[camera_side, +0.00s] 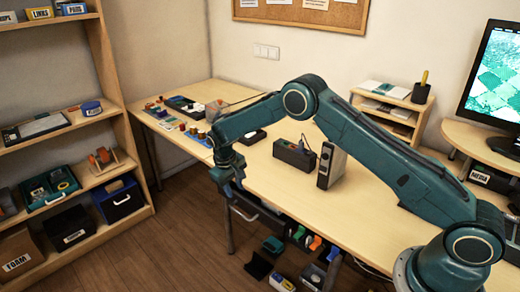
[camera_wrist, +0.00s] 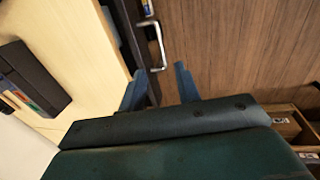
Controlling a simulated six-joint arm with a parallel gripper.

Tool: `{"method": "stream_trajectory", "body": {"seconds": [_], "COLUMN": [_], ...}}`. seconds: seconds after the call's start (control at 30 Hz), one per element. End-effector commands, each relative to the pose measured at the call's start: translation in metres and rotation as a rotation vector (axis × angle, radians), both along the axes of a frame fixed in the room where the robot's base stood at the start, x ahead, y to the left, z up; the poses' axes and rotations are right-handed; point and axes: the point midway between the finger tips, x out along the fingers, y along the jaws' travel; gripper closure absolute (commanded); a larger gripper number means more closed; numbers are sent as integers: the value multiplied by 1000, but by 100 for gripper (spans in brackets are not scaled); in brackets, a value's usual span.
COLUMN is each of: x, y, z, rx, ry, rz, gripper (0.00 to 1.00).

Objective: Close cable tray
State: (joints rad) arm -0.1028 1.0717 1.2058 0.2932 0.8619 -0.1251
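A dark tray (camera_side: 262,214) that looks like the cable tray hangs under the desk's edge, with a pale bar handle (camera_side: 243,213) on its front. In the wrist view the dark tray (camera_wrist: 126,32) shows as a strip jutting past the desk edge, and its metal handle (camera_wrist: 160,45) stands out over the floor. My gripper (camera_side: 231,184) points down at the desk edge, just above the handle in the side view. The handle lies beyond the fingertips; contact cannot be told.
The desk (camera_side: 290,205) edge runs close beside my gripper. A dark box (camera_side: 295,155) and an upright grey unit (camera_side: 331,165) stand on the desk. Coloured spools (camera_side: 298,233) and bins are below it. Shelves (camera_side: 75,125) stand at the left, with open floor between.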

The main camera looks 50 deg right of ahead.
Motion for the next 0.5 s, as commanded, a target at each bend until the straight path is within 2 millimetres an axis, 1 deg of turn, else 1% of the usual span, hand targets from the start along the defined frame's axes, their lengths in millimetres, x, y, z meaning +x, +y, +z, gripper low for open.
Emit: {"method": "stream_trajectory", "body": {"seconds": [0.17,0.27,0.5], "x": [0,0,-1], "y": [-3,-5,-12], "z": [-13,-25,-60], "rx": [0,0,-1], "ry": [1,2,2], "rz": [0,0,1], "gripper": [67,67,67]}}
